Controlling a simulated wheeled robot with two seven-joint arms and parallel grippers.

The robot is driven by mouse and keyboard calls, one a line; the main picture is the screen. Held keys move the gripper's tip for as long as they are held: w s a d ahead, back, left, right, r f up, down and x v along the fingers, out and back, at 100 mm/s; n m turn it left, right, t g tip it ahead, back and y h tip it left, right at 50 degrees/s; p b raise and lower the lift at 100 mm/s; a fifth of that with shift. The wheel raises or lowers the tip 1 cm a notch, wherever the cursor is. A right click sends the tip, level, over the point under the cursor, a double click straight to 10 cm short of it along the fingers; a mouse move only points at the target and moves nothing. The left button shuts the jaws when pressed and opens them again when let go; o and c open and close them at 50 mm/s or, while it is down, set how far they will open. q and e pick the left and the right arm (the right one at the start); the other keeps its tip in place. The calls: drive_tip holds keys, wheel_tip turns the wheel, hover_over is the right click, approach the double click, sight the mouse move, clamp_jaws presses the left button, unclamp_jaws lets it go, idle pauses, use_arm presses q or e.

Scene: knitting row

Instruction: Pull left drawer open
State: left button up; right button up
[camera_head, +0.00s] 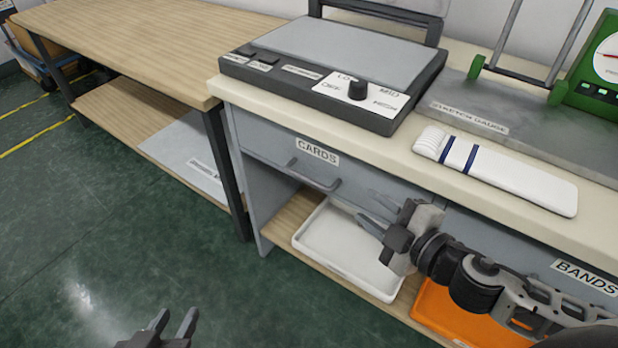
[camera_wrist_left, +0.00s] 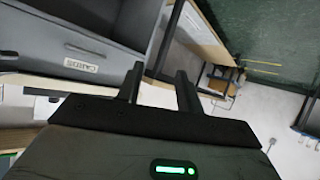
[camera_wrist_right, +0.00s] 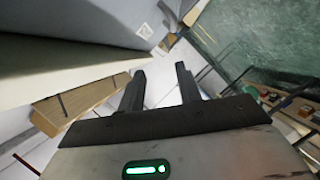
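The left drawer (camera_head: 265,151) is a grey front labelled CARDS under the left end of the counter. It looks shut in the head view. Its dark bar handle (camera_head: 314,177) is free, with no gripper on it; the drawer label also shows in the left wrist view (camera_wrist_left: 81,66). My left gripper (camera_head: 172,327) is low at the bottom edge of the head view, open and empty, well apart from the drawer. My right gripper (camera_head: 372,211) is open and empty, right of the handle and in front of the cabinet.
A heater box (camera_head: 330,65) with a knob and a white knitted piece (camera_head: 495,173) lie on the counter. A white tray (camera_head: 345,272) and an orange tray (camera_head: 455,312) sit on the lower shelf. A wooden table (camera_head: 140,45) stands left; the green floor (camera_head: 100,230) before it is clear.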

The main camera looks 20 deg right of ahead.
sight(322, 188)
drive_tip(key=w+a+f+b, duration=0.1)
drive_tip(key=w+f, duration=0.1)
drive_tip(key=w, duration=0.2)
drive_tip(key=w+a+f+b, duration=0.1)
drive_tip(key=w+a+f, duration=0.1)
drive_tip(key=w, duration=0.3)
drive_tip(key=w+a+f+b, duration=0.1)
drive_tip(key=w+f, duration=0.2)
drive_tip(key=w, duration=0.2)
drive_tip(key=shift+w+a+f, duration=0.15)
drive_tip(key=shift+a+f, duration=0.15)
drive_tip(key=shift+f, duration=0.1)
drive_tip(key=shift+w+a+f, duration=0.15)
drive_tip(key=shift+w, duration=0.3)
clamp_jaws()
